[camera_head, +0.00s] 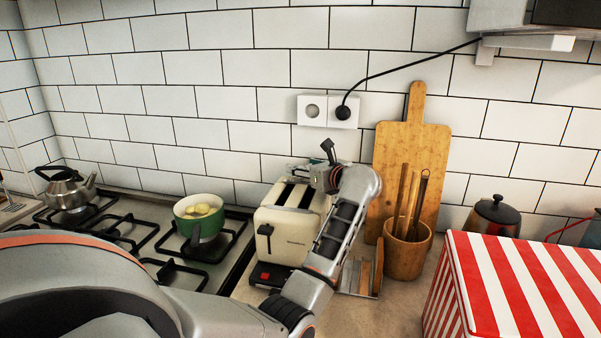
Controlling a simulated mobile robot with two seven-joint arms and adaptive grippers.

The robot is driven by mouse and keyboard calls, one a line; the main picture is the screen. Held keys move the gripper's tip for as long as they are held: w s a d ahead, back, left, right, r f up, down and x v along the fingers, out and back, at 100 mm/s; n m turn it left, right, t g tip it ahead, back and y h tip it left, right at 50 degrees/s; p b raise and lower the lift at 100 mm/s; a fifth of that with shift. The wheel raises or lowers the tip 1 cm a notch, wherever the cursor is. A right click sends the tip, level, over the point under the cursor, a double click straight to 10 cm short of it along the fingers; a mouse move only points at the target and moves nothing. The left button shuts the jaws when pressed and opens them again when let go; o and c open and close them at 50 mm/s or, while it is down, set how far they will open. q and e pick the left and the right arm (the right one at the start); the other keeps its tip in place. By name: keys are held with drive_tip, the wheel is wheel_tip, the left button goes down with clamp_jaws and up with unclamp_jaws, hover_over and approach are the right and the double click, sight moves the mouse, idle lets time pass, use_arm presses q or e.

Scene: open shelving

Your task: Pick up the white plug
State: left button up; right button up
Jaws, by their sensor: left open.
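I see no white plug for certain. A black plug (343,112) sits in the right half of a white double wall socket (311,110); its black cable runs up right to the hood. My left arm reaches in from the lower left. My left gripper (328,153) is open, seen from behind, in front of the wall and below the socket in the picture. It appears apart from the black plug. My wrist hides part of what is behind it. My right gripper is not in view.
A cream toaster (283,238) stands left of my forearm. A wooden board (417,140) leans on the wall behind a wooden utensil pot (405,256). A red-striped box (520,285) fills the lower right. A green pot (199,219) and a kettle (68,190) stand on the hob.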

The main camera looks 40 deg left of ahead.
use_arm(q)
drive_tip(key=c, duration=0.9)
drive_tip(key=shift+o, duration=0.2)
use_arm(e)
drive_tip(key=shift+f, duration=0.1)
